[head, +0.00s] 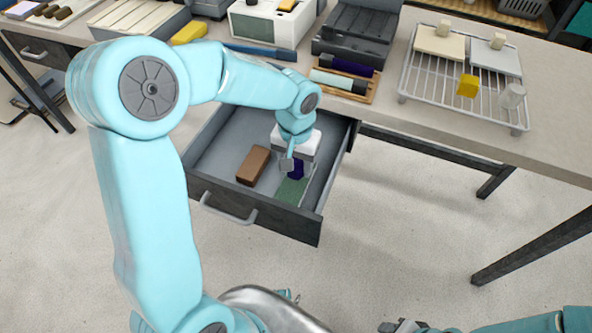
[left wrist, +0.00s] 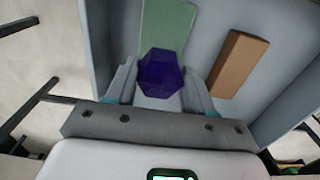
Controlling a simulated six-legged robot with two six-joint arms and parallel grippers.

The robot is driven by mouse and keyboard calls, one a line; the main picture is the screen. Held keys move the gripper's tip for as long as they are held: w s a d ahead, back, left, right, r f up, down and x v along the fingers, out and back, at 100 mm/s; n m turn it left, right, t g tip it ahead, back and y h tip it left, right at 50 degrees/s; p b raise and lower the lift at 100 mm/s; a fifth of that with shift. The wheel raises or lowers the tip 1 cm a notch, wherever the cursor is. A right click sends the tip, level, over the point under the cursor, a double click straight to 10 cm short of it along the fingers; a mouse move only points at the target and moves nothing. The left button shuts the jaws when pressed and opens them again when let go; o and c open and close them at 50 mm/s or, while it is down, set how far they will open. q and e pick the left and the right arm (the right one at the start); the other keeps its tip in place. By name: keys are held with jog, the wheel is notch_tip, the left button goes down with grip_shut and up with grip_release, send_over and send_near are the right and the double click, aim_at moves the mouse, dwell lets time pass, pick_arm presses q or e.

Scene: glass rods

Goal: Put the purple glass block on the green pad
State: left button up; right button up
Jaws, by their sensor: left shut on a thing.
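The purple glass block (head: 296,170) is dark and faceted, and it shows clearly in the left wrist view (left wrist: 161,73). My left gripper (head: 292,163) is shut on it inside the open drawer (head: 222,137), with a finger on either side in the left wrist view. The green pad (head: 291,191) lies flat on the drawer floor, and in the left wrist view (left wrist: 168,25) the block covers part of it. I cannot tell whether the block touches the pad. My right gripper (head: 402,327) is partly cut off at the bottom edge; its jaws are unclear.
A brown block (head: 253,165) lies in the drawer to the left of the pad. The drawer's walls and front surround my left gripper. Above it, the table holds a wooden tray (head: 345,83) with rods and a wire rack (head: 465,92) with pads and a yellow block (head: 468,86).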

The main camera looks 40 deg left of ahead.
aim_at(296, 171)
pick_arm(q)
notch_tip(296, 171, down, 3)
jog(key=shift+w+f, duration=0.1)
jog(key=shift+r, duration=0.2)
jog(key=shift+f, duration=0.15)
jog(key=o, duration=0.7)
jog(key=shift+f+b, duration=0.1)
jog(key=shift+b, duration=0.25)
jog(key=o, duration=0.4)
jog(key=shift+o, duration=0.2)
